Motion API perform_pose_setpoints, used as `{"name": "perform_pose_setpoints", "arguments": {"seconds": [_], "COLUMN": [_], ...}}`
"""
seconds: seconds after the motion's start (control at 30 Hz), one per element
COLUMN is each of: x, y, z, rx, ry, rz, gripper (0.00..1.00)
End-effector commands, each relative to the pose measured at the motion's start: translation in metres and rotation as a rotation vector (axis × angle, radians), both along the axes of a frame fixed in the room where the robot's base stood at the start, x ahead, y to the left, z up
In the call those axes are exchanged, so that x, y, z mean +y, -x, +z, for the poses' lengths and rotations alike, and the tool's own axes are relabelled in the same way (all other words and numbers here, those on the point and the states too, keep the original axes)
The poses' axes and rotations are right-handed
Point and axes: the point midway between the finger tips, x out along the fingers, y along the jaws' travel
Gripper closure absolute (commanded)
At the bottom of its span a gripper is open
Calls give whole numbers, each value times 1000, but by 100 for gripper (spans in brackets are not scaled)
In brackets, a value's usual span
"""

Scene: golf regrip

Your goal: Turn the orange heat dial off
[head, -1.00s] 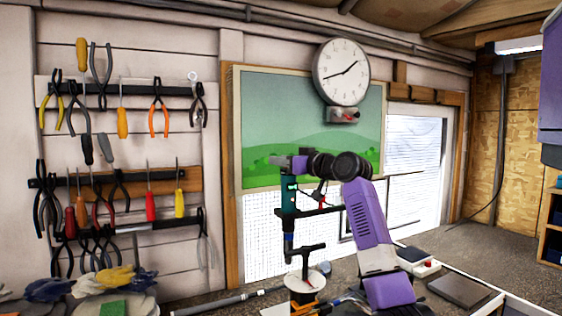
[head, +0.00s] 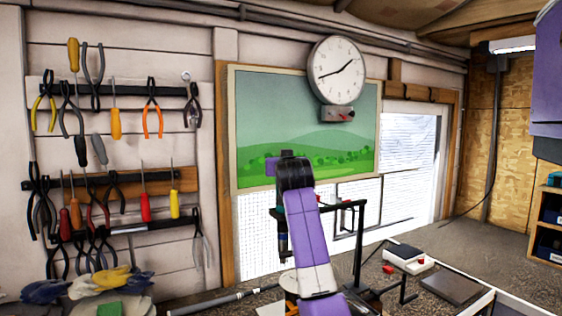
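I cannot make out the orange heat dial in the head view. A dark upright tool (head: 283,243) with a teal part hangs at a black stand (head: 358,235), partly hidden by my purple arm. Small red parts show near the stand's crossbar, but I cannot tell whether any is a dial. My arm rises through the lower middle of the view and bends at a dark joint in front of the picture board. My gripper does not show; my arm hides what lies behind it.
A white box with a red button (head: 410,257) and a dark flat plate (head: 451,289) are right of the stand. Gloves (head: 100,284) and a green pad (head: 110,309) lie at lower left. Pliers and screwdrivers hang on the left wall.

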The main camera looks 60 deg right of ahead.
Motion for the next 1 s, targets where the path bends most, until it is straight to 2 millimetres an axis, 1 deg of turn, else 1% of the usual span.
{"name": "perform_pose_setpoints", "arguments": {"seconds": [0.23,0.57,0.6,0.7,1.0], "x": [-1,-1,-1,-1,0], "y": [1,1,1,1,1], "z": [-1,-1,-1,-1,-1], "rx": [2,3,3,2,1], "ry": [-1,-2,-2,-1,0], "rz": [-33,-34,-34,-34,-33], "gripper": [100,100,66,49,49]}}
